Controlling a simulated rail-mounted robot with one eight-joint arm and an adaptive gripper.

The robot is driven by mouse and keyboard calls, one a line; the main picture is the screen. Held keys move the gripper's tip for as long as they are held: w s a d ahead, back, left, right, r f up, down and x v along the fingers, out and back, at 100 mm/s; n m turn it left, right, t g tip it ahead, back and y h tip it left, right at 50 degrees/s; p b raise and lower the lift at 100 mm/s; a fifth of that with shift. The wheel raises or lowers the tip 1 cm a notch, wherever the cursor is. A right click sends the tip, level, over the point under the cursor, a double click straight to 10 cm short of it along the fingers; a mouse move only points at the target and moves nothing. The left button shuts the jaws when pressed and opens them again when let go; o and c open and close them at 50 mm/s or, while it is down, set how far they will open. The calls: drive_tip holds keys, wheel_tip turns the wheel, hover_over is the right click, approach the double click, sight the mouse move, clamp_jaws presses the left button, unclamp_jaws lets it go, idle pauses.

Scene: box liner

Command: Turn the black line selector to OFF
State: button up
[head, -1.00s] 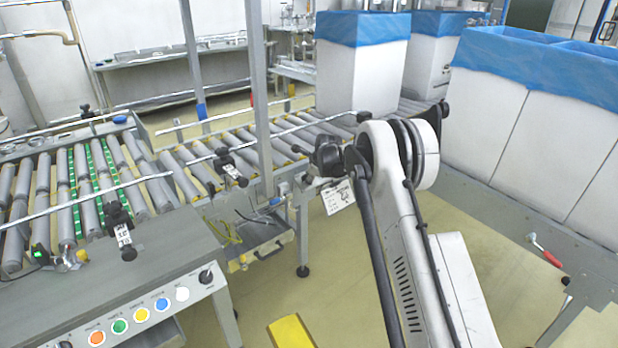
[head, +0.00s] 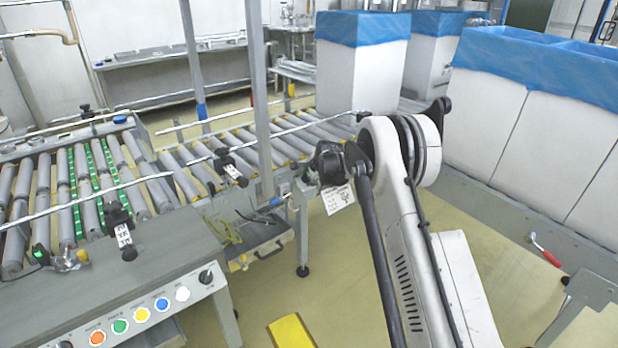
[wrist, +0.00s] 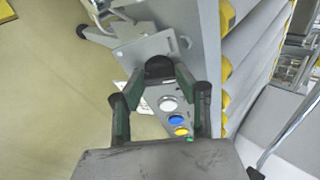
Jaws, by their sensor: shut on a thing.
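The black line selector (head: 206,277) is a dark knob at the right end of the grey button panel in the head view. In the wrist view, my gripper (wrist: 158,78) has its two dark green fingers closed in on a black rounded part (wrist: 158,67), which matches the selector at the end of the button row. The fingers partly cover it, so its pointer and markings cannot be read. White (wrist: 168,103), blue (wrist: 175,120) and yellow (wrist: 181,132) buttons lie just below it in that view. The fingers cannot be made out in the head view.
The roller conveyor (head: 290,140) runs behind the panel. White boxes with blue liners (head: 362,70) stand on it at the back. Upright posts (head: 257,100) rise beside it. A red-handled lever (head: 545,255) is at the right. Open floor (head: 400,215) lies around my arm.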

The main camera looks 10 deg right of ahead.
drive_tip(key=shift+n, duration=0.9)
drive_tip(key=o, duration=0.9)
drive_tip(key=shift+c, duration=0.2)
drive_tip(key=v, duration=1.2)
drive_tip(key=shift+s+d, duration=0.1)
